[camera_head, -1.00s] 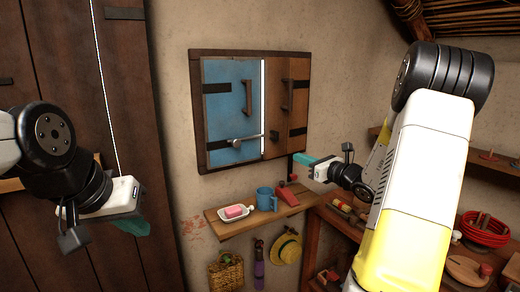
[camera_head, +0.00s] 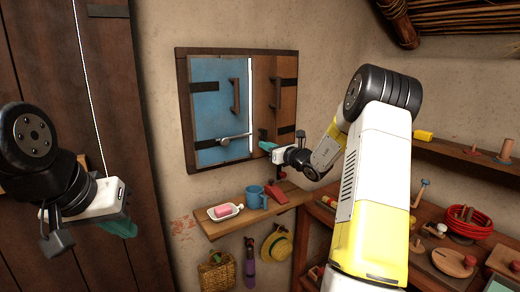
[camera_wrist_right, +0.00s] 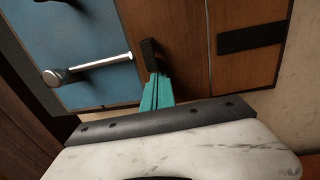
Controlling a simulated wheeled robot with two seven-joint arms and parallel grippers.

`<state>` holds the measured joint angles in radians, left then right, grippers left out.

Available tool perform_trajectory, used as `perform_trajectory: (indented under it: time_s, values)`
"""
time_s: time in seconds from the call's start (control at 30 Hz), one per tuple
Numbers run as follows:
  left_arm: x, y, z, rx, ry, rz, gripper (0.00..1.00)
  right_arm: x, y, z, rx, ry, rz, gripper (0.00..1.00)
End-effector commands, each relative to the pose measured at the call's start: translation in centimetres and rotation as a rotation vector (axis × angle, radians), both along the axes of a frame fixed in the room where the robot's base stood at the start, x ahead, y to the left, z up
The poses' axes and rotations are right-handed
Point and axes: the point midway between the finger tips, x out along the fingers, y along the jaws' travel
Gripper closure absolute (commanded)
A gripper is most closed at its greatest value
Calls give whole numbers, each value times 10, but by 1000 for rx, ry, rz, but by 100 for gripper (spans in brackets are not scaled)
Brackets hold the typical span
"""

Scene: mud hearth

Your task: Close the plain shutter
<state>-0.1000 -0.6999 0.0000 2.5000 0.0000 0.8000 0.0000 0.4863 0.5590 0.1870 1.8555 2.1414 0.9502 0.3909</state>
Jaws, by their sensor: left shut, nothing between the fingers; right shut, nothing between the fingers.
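The plain shutter (camera_head: 286,110) is the bare wooden leaf on the right of the wall window, with an upright wooden handle (camera_head: 275,93). A bright narrow gap separates it from the blue shutter (camera_head: 212,105). My right gripper (camera_head: 265,145) is shut and empty at the plain shutter's lower inner edge. In the right wrist view its teal fingers (camera_wrist_right: 157,92) are over the plain shutter (camera_wrist_right: 183,55), just below a dark bracket (camera_wrist_right: 149,55); I cannot tell whether they touch. My left gripper (camera_head: 122,228) is shut and empty, far left.
The blue shutter carries a metal bolt (camera_head: 237,138). Below is a shelf (camera_head: 225,225) with a soap dish (camera_head: 224,212), a blue mug (camera_head: 255,197) and a red object (camera_head: 276,194). A cluttered workbench (camera_head: 425,270) stands right. A large plank door (camera_head: 50,90) is left.

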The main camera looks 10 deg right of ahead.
Motion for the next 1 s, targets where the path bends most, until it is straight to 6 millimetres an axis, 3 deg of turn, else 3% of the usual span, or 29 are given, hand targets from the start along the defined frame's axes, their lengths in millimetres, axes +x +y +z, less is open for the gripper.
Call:
perform_trajectory:
  time_s: [0.37,0.6,1.0]
  values:
    - [0,0,0,0,0,0,100,2,1,0,0,1,0,100]
    - [0,0,0,0,0,0,100,23,14,0,-1,0,2,100]
    - [0,0,0,0,0,0,100,23,14,1,0,-2,4,100]
